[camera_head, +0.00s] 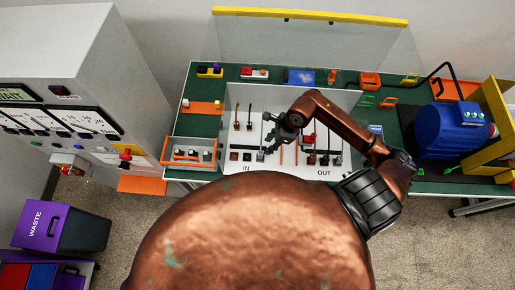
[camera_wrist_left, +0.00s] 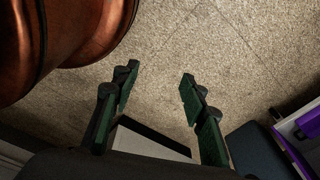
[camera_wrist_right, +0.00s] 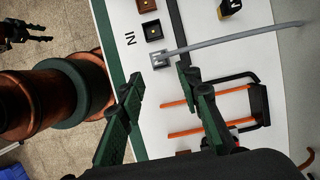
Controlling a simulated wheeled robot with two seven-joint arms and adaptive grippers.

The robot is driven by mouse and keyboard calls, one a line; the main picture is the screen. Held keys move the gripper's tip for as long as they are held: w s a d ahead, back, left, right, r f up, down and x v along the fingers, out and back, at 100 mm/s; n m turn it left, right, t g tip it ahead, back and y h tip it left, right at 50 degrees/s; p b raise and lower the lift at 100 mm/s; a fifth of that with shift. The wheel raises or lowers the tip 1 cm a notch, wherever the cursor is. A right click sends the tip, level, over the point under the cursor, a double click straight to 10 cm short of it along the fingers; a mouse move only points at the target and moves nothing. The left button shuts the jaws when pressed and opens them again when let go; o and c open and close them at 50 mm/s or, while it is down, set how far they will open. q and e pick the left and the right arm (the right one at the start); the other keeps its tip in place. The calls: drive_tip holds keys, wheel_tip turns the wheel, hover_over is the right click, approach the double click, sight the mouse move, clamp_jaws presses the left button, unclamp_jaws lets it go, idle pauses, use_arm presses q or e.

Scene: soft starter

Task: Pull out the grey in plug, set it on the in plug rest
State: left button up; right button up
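The grey in plug (camera_wrist_right: 160,60) sits on the white panel near the "IN" label, with a grey cable running off to the right in the right wrist view. In the head view the plug (camera_head: 261,155) is small, beside two dark square sockets. My right gripper (camera_wrist_right: 162,80) is open, its fingertips close to the plug, one on either side; I cannot tell whether they touch it. It also shows over the panel in the head view (camera_head: 274,141). My left gripper (camera_wrist_left: 158,75) is open and empty above the floor. I cannot identify the in plug rest.
Two dark square sockets (camera_wrist_right: 153,31) stand beside the plug. Orange rods (camera_wrist_right: 190,103) and a black handle lie on the panel near my right fingers. A blue motor (camera_head: 450,130) stands at the right of the green bench, an orange tray (camera_head: 190,152) at the left.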

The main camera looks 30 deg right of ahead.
sight(261, 153)
drive_tip(key=b+x, duration=0.2)
drive_tip(key=x, duration=0.3)
drive_tip(key=shift+s, duration=0.2)
drive_tip(key=b+x, duration=0.3)
drive_tip(key=shift+a+f, duration=0.15)
drive_tip(key=shift+f, duration=0.15)
drive_tip(key=shift+w+a+f, duration=0.1)
drive_tip(key=shift+w+f, duration=0.1)
drive_tip(key=shift+f, duration=0.1)
drive_tip(key=shift+c, duration=0.5)
use_arm(q)
drive_tip(key=s+f, duration=0.3)
drive_tip(key=f, duration=0.2)
drive_tip(key=shift+f, duration=0.4)
use_arm(e)
drive_tip(key=shift+c, duration=0.5)
use_arm(q)
drive_tip(key=shift+w, duration=0.35)
use_arm(e)
drive_tip(key=c, duration=0.4)
clamp_jaws()
use_arm(q)
drive_tip(key=shift+r, duration=0.15)
use_arm(e)
drive_tip(key=shift+r, duration=0.25)
use_arm(q)
drive_tip(key=shift+r+p, duration=0.3)
use_arm(e)
drive_tip(key=shift+r, duration=0.65)
